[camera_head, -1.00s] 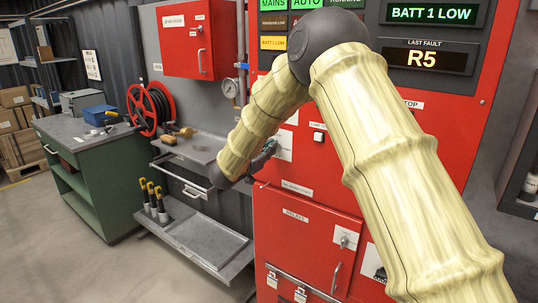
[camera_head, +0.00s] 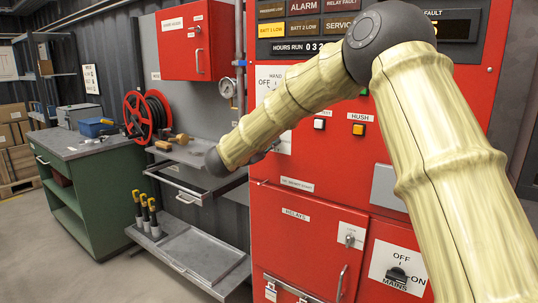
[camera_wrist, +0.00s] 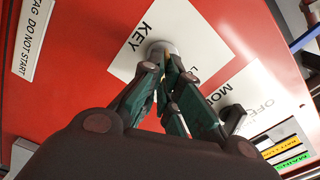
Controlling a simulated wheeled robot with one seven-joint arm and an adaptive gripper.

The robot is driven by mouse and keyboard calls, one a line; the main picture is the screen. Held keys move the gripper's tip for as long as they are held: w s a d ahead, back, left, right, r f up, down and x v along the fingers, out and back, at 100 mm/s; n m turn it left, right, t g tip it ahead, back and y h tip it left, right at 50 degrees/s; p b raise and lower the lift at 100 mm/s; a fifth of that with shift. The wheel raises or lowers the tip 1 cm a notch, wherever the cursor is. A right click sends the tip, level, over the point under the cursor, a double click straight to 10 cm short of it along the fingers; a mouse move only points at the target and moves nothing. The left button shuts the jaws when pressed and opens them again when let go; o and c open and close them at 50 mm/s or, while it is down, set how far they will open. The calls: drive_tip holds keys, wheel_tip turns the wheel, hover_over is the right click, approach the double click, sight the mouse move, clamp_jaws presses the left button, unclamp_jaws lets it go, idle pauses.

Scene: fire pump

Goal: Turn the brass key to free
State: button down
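In the wrist view, the brass key (camera_wrist: 168,80) shows as a small brass-coloured bit between my fingertips, in front of a round silver lock (camera_wrist: 162,48). The lock sits on a white plate (camera_wrist: 146,38) lettered KEY on the red panel. My gripper (camera_wrist: 168,76) has its two green-and-dark fingers drawn close together at the key and looks shut on it. The fingers hide most of the key, so its turn angle cannot be read. In the head view my own arm covers the lock, and only a dark bit of the gripper shows.
Below are a RELAYS door (camera_head: 295,235) and a MAINS switch (camera_head: 397,273). At left are a metal shelf (camera_head: 190,166), a hose reel (camera_head: 140,112) and a green bench (camera_head: 85,185).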

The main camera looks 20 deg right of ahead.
drive_tip(key=m+b, duration=0.2)
drive_tip(key=f+m+b, duration=0.1)
drive_tip(key=m+b, duration=0.1)
drive_tip(key=b, duration=0.1)
drive_tip(key=shift+m+b, duration=0.3)
drive_tip(key=shift+r, duration=0.1)
drive_tip(key=c, duration=1.7)
unclamp_jaws()
drive_tip(key=shift+o, duration=0.2)
drive_tip(key=shift+r, duration=0.1)
drive_tip(key=v, duration=1.2)
drive_tip(key=shift+s, duration=0.1)
